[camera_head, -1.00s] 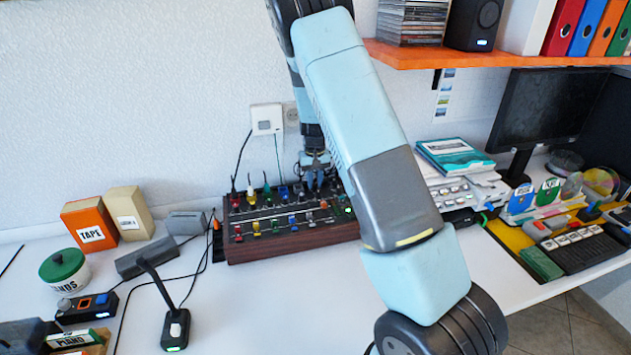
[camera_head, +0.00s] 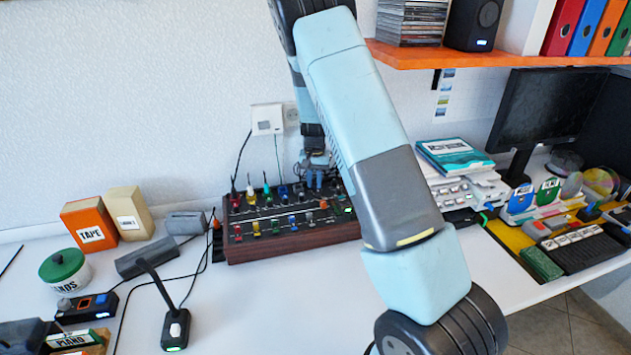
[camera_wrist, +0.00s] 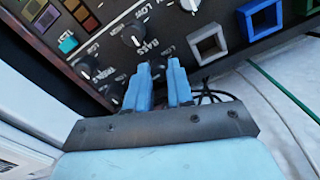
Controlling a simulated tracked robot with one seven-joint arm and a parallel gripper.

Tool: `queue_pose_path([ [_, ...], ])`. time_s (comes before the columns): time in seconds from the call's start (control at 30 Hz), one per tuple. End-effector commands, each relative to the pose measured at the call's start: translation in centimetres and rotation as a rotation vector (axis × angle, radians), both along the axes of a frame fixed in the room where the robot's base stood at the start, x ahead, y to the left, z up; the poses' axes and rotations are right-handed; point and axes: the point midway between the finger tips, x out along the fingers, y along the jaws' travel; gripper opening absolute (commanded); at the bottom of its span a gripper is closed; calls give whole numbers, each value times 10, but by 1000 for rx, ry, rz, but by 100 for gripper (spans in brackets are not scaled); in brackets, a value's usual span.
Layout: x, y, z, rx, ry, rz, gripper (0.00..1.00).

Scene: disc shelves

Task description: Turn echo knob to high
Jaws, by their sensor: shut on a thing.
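The mixer (camera_head: 300,240), a dark box with a wooden front and rows of coloured knobs and sliders, stands on the white desk against the wall. My gripper (camera_head: 318,182) points down at its back right part. In the wrist view my gripper (camera_wrist: 160,68) has its two blue fingers close together over the panel, shut on a small knob that they mostly hide. I cannot read an echo label. A black knob (camera_wrist: 133,35) marked BASS and another black knob (camera_wrist: 86,71) marked TREBLE are beside the fingers, with LOW labels around them.
Blue (camera_wrist: 262,18) and grey (camera_wrist: 208,42) square frames line the panel edge near my fingers. Cables run behind the mixer. An orange shelf (camera_head: 480,58) overhangs the right. A microphone (camera_head: 176,325) stands front left. My arm hides the mixer's right end.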

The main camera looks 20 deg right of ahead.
Motion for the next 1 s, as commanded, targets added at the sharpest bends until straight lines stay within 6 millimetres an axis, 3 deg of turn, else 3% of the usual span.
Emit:
queue_pose_path([
  [0.07, 0, 0, 0, 0, 1, 0, 0],
  [0.1, 0, 0, 0, 0, 1, 1, 23],
  [0.37, 0, 0, 0, 0, 1, 1, 47],
  [0.67, 1, 1, 2, 1, -1, 2, 47],
  [1.0, 1, -3, 41, 1, -3, -3, 47],
])
